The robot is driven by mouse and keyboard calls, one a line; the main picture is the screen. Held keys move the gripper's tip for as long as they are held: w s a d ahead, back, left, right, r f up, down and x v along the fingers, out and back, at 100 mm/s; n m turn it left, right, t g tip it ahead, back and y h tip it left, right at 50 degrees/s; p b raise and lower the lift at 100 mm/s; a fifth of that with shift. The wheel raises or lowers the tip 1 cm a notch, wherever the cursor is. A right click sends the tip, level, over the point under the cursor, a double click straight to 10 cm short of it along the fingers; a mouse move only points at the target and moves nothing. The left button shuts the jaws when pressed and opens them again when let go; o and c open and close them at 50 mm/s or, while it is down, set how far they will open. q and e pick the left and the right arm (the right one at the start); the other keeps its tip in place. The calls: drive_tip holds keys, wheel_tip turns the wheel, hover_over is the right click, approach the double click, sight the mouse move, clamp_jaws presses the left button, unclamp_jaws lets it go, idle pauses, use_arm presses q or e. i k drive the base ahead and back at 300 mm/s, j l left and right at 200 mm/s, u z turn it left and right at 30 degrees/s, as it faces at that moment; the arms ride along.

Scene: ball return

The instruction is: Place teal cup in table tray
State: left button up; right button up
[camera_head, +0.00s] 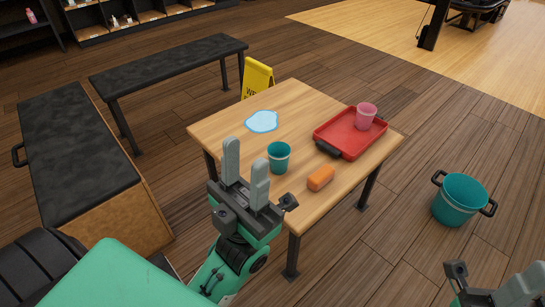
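The teal cup (279,158) stands upright on the wooden table (290,97), near its front left part. The red tray (337,130) with dark handles lies on the right part of the table and holds a pink cup (366,116). My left gripper (246,172) is just left of and in front of the teal cup in the picture. Its two grey fingers point up and stand apart with nothing between them.
A light blue puddle-like patch (262,121) is at the back left. A teal bucket (460,199) stands on the floor at right. Dark benches (170,66) and a yellow sign (257,76) stand behind.

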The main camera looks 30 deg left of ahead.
sight(341, 141)
drive_tip(key=i+l+u, duration=0.1)
drive_tip(key=u, duration=0.35)
drive_tip(key=i+l+u, duration=0.1)
drive_tip(key=l+u, duration=0.15)
drive_tip(key=u, duration=0.2)
drive_tip(key=l+u, duration=0.25)
drive_tip(key=u, duration=0.2)
drive_tip(key=l+u, duration=0.45)
drive_tip(key=l, duration=1.6)
